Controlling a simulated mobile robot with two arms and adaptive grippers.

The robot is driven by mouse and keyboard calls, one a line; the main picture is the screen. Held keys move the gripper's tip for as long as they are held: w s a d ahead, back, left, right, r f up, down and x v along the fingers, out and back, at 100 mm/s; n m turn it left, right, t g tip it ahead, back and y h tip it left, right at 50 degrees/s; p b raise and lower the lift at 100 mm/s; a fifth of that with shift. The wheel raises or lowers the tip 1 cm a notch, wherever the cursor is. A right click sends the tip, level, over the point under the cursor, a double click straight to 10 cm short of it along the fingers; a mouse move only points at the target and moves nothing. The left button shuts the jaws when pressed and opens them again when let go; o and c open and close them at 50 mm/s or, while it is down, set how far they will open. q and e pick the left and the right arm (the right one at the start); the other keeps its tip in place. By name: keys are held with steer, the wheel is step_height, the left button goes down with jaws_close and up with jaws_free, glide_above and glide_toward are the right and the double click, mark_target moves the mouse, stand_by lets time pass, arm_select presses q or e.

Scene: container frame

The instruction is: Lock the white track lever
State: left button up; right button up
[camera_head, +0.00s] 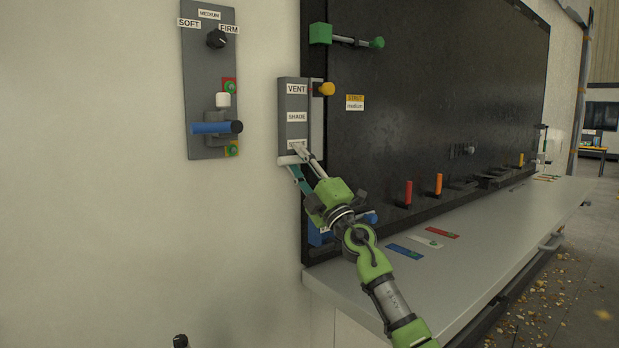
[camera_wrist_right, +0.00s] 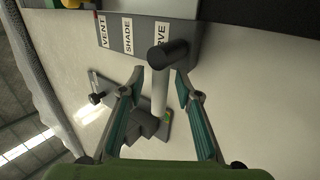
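In the head view a white piece (camera_head: 290,160) shows at the foot of the grey VENT/SHADE panel (camera_head: 291,98); the rest is hidden by my gripper. My right gripper (camera_head: 308,166) reaches up to this spot. In the wrist view its two teal-padded fingers (camera_wrist_right: 160,84) stand open on either side of the white lever, with gaps visible.
A grey panel (camera_head: 207,70) left of it carries a black knob, a white block and a blue handle (camera_head: 212,128). A big dark board (camera_head: 430,90) stands to the right, above a pale ledge (camera_head: 470,225) with coloured strips. A yellow knob (camera_head: 327,89) sticks out beside VENT.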

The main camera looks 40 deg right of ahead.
steer(key=v, duration=1.1)
steer(key=shift+s+d, duration=0.1)
